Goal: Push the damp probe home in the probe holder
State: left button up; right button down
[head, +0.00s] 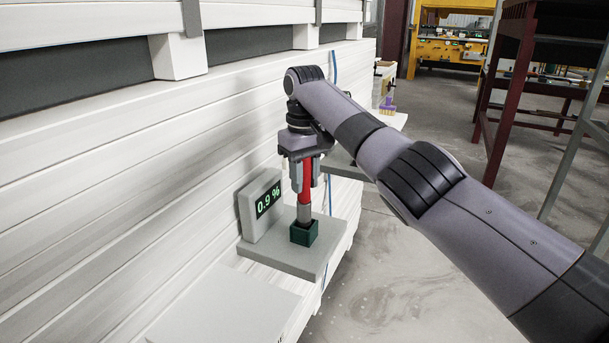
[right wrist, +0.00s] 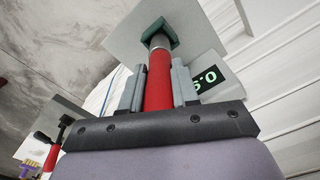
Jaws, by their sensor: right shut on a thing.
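The damp probe (head: 306,187) has a red handle and a grey metal lower end. It stands upright with its lower end at the green probe holder (head: 304,233) on a grey shelf. My right gripper (head: 307,180) is shut on the red handle from above. In the right wrist view the red probe (right wrist: 159,82) sits between the two grey fingers (right wrist: 159,88), its grey tip meeting the green holder (right wrist: 157,36). How deep the tip sits inside the holder is hidden. My left gripper is not in view.
A display reading 0.9 % (head: 268,200) stands on the grey shelf (head: 290,258) just left of the holder. Stacked white boards (head: 120,170) rise close behind. Another shelf with a purple-bristled brush (head: 387,106) is farther back. An empty grey shelf (head: 225,308) is nearer.

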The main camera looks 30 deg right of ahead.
aim_at(305, 201)
jog(key=shift+f+b, duration=0.45)
jog(key=shift+f, duration=1.45)
jog(key=c, duration=0.8)
grip_release()
jog(key=shift+r+p, duration=0.35)
jog(key=shift+r, duration=3.25)
